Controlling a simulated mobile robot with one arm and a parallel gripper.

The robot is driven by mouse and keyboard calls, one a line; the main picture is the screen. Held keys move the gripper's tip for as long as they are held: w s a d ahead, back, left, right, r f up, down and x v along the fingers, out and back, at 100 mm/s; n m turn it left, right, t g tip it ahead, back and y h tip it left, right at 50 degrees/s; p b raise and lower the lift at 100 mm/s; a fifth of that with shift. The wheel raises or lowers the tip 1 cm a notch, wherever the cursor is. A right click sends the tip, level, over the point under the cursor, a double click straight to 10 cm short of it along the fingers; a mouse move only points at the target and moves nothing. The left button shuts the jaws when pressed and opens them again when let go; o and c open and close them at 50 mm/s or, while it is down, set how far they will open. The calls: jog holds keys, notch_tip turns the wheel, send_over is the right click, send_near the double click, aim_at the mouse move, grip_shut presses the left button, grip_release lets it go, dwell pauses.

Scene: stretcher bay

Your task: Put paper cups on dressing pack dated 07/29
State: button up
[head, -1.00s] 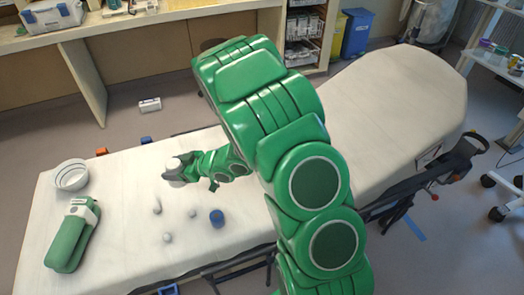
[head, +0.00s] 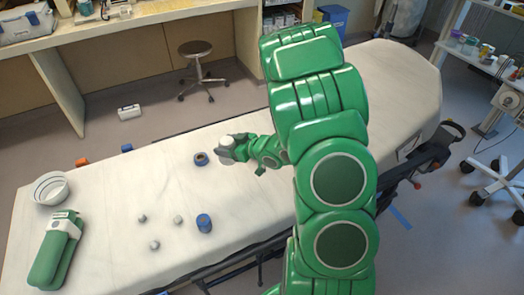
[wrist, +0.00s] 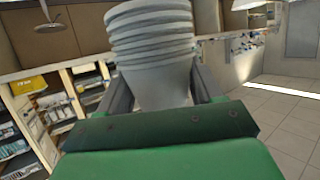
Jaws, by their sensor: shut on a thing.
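A stack of white paper cups (wrist: 152,45) fills the upper middle of the wrist view, its ribbed rims uppermost. My gripper (wrist: 155,95) is shut around the narrower part of the stack. In the head view my gripper (head: 236,149) holds the pale cups (head: 227,145) over the middle of the stretcher. A green pack (head: 50,262) with a white label (head: 65,219) lies at the stretcher's left end, well to the left of my gripper. The label's date is too small to read, so I cannot tell whether it says 07/29.
On the stretcher (head: 110,195) are a white bowl (head: 51,189), a dark-centred blue roll (head: 200,159), a blue cylinder (head: 204,222) and small grey-white lumps (head: 154,245). A stool (head: 199,65) and a white box (head: 129,112) stand on the floor behind. My arm hides part of the stretcher.

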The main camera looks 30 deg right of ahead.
jog(key=s+d+m+t+h, duration=0.1)
jog(key=s+d+m+h, duration=0.2)
jog(key=d, duration=1)
jog(key=shift+n, duration=0.3)
jog(key=shift+w+d+f, duration=0.7)
jog(key=shift+w+f, duration=0.75)
jog(key=shift+w, duration=0.5)
jog(key=shift+w+d+f, duration=0.75)
jog(key=shift+w+f, duration=0.75)
jog(key=shift+w, duration=0.45)
jog(key=shift+w+d+f, duration=0.7)
jog(key=shift+w+f, duration=0.75)
jog(key=shift+w, duration=0.5)
jog(key=shift+f, duration=1.65)
jog(key=o, duration=1.1)
jog(key=shift+c, duration=0.2)
